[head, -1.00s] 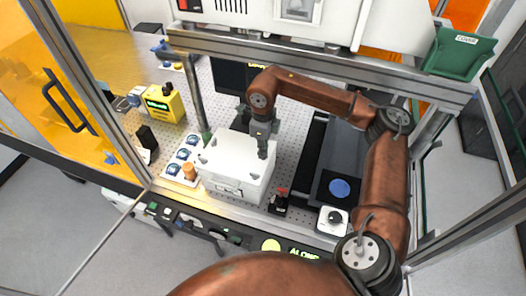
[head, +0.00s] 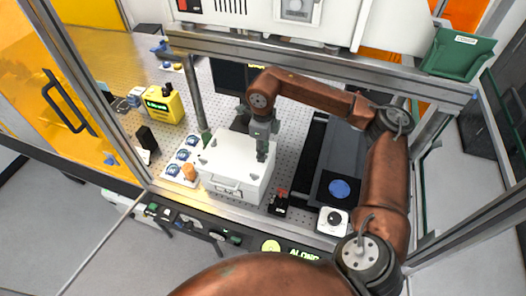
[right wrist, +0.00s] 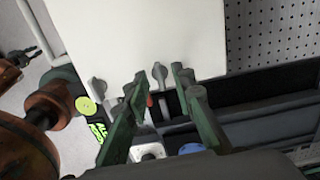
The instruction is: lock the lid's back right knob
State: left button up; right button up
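The white box with its flat white lid (head: 232,158) stands on the perforated table in the head view. My right gripper (head: 262,154) points down at the lid's back right corner and hides the knob there. In the right wrist view the lid (right wrist: 140,35) fills the upper middle. Two grey knobs show along its edge: one knob (right wrist: 160,73) lies between the green fingers of my right gripper (right wrist: 156,95), the other knob (right wrist: 98,88) lies outside them, left. The fingers are apart, with a gap on both sides of the knob. My left gripper is not in view.
A tray of blue-topped round parts (head: 180,158) is left of the box. A small black-and-red device (head: 279,200) and a white block with a black knob (head: 333,220) stand to the right. A metal crossbeam (head: 320,68) runs behind my right arm.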

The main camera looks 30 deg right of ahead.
notch_tip(320, 180, up, 12)
dwell(0.5)
dwell(0.3)
